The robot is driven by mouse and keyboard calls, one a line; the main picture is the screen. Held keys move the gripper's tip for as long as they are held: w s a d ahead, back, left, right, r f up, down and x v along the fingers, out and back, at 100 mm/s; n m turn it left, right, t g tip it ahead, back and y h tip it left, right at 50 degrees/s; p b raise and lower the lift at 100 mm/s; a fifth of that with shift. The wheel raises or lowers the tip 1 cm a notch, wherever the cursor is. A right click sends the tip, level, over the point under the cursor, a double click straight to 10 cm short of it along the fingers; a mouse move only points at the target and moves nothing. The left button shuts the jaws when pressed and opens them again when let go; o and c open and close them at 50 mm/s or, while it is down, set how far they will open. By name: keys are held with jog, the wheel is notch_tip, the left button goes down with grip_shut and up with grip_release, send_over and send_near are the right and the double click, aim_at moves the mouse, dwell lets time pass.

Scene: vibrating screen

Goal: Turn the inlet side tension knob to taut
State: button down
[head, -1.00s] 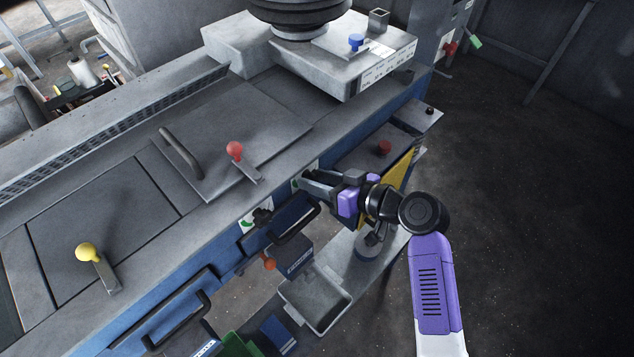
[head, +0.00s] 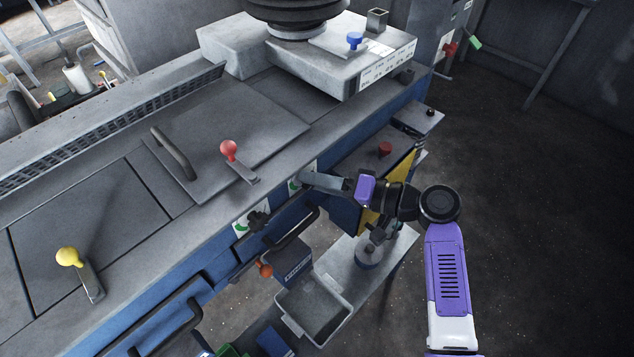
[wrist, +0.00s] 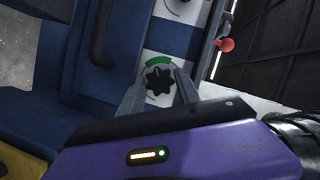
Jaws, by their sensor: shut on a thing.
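A black star-shaped tension knob (wrist: 157,80) sits on a white plate with a green arc on the blue machine side. In the wrist view it lies between the two fingers of my gripper (wrist: 160,92), which is shut on it. In the head view my gripper (head: 308,181) reaches the machine's side from the right and hides most of this knob. A second black knob (head: 258,220) on a similar plate with a green mark is to the left along the same side. I cannot read which knob is labelled inlet.
Black bar handles (head: 292,229) stick out of the side near my gripper. A grey open bin (head: 314,308) and an orange-red knob (head: 265,270) are below. Red (head: 228,150) and yellow (head: 68,257) ball levers stand on the deck. Floor at right is clear.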

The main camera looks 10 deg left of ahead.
jog(key=shift+f, duration=0.1)
dwell(0.3)
jog(key=c, duration=0.9)
grip_release()
